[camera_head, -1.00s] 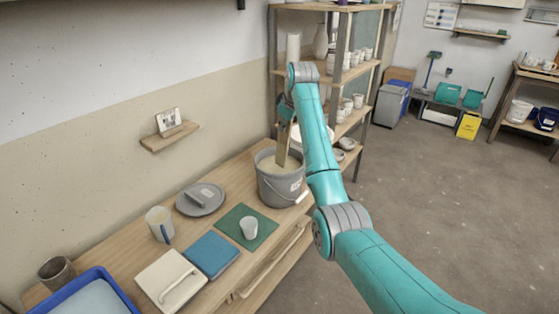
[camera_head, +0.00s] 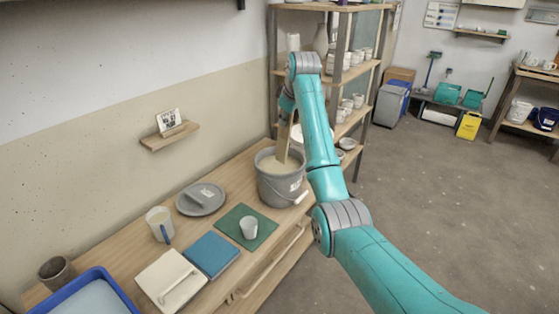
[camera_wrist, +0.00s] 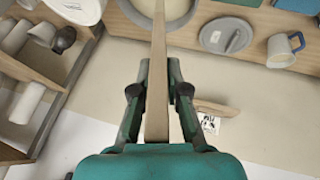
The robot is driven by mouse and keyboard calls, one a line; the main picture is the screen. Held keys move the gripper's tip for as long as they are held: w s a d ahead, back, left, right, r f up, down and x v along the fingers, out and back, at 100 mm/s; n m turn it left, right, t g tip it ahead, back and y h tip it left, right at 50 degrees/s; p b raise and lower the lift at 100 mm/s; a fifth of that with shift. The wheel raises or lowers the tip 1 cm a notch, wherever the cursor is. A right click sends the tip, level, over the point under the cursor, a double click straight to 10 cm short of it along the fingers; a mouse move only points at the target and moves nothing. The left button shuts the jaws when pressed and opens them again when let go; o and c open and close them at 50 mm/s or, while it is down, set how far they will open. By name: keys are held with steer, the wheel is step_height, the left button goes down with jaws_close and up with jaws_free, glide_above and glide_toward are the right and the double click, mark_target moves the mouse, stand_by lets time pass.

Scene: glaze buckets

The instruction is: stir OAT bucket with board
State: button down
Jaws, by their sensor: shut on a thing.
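The grey bucket (camera_head: 282,188) stands on the wooden bench and holds a pale cream liquid. A small label is on its side, too small to read. My gripper (camera_wrist: 158,88) is shut on a long wooden board (camera_wrist: 157,120). The board (camera_head: 283,148) points down into the bucket, its lower end at or in the liquid; how deep it reaches is hidden. In the head view the gripper is partly hidden behind my arm. The bucket's rim (camera_wrist: 200,12) shows at the top of the wrist view.
A shelf (camera_head: 343,70) stands behind the bucket.

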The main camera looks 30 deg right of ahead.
steer(key=shift+r, duration=0.1)
steer(key=shift+r, duration=2.4)
